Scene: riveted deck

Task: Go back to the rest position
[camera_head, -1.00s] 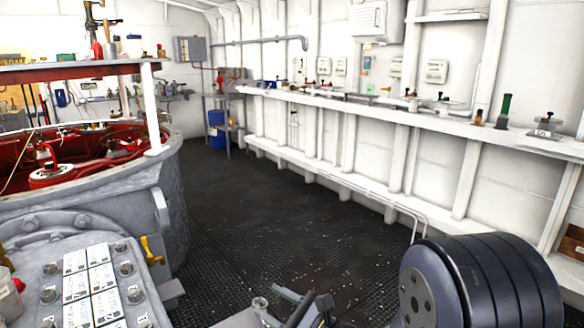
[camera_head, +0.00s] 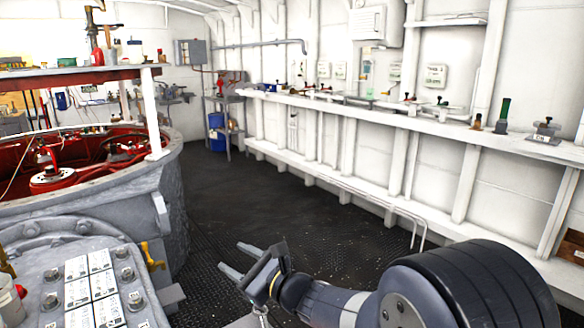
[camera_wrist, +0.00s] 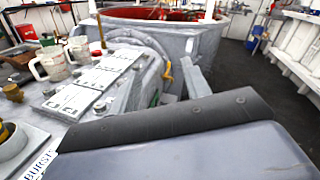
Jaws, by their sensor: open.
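My gripper (camera_head: 232,260) is in the lower middle of the head view, over the dark deck. Its two grey fingers are apart and point to the left, with nothing between them. My arm reaches it from the lower right. To its left stands the grey bolted housing (camera_head: 40,262) with white label plates (camera_head: 92,280) on top; the gripper is apart from it. In the wrist view the same label plates (camera_wrist: 92,84) show at the left, and my own grey wrist part fills the bottom.
A round tub (camera_head: 168,200) with a red inside stands at the left. A long white shelf (camera_head: 400,118) runs along the right wall, with a low rail (camera_head: 385,202) below. White mugs (camera_wrist: 52,64) stand beside the plates. The dark floor (camera_head: 250,190) between is clear.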

